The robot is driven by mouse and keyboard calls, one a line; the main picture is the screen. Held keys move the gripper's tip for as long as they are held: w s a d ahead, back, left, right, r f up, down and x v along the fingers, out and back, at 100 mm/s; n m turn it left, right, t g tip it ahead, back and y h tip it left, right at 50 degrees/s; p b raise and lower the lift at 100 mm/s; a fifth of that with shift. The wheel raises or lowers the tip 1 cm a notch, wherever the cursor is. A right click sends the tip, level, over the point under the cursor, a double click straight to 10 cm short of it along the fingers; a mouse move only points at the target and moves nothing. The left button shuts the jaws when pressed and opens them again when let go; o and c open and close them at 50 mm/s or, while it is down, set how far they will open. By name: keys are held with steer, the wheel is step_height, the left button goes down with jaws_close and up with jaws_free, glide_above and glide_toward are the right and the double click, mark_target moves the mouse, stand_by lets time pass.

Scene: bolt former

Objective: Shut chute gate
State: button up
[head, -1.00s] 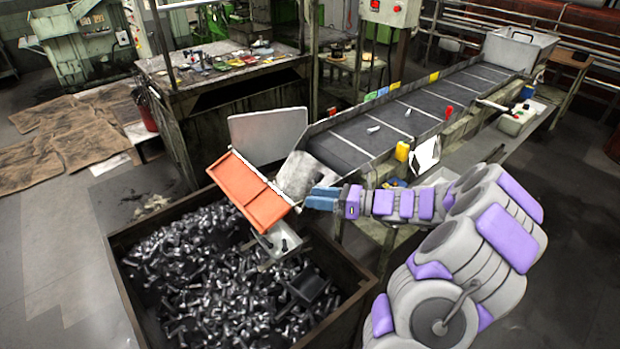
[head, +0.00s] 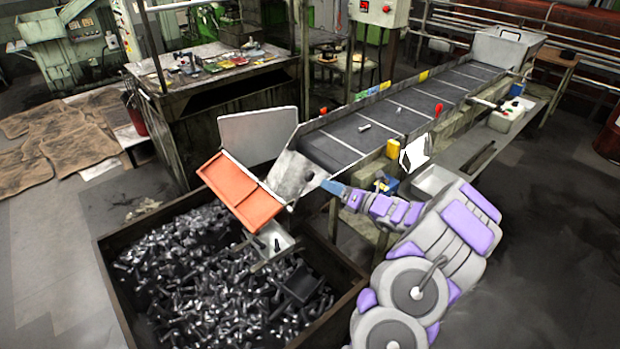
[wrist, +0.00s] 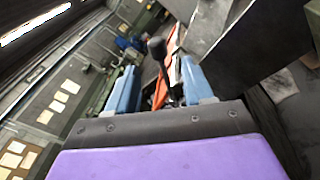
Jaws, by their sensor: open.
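The orange panel (head: 240,190), which looks like the chute gate, sits tilted at the lower end of the metal chute (head: 293,172), above the bin of bolts. My gripper (head: 332,187) is just right of the chute's lower end, apart from the orange panel. In the wrist view my gripper (wrist: 160,85) has its two blue fingers spread apart. A dark round-knobbed handle (wrist: 157,48) shows between and beyond the fingers, with orange parts (wrist: 161,88) behind it. I cannot tell whether the fingers touch the handle.
The bolt bin (head: 110,275) stands below the chute. The conveyor (head: 390,120) runs up to the back right, with a yellow block (head: 393,148) on its near side. A grey upright plate (head: 257,136) stands behind the chute. Open floor lies at the right.

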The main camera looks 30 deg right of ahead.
mark_target(310, 175)
steer(key=b+x, duration=0.1)
steer(key=x, duration=0.8)
jaws_close()
stand_by(0.4)
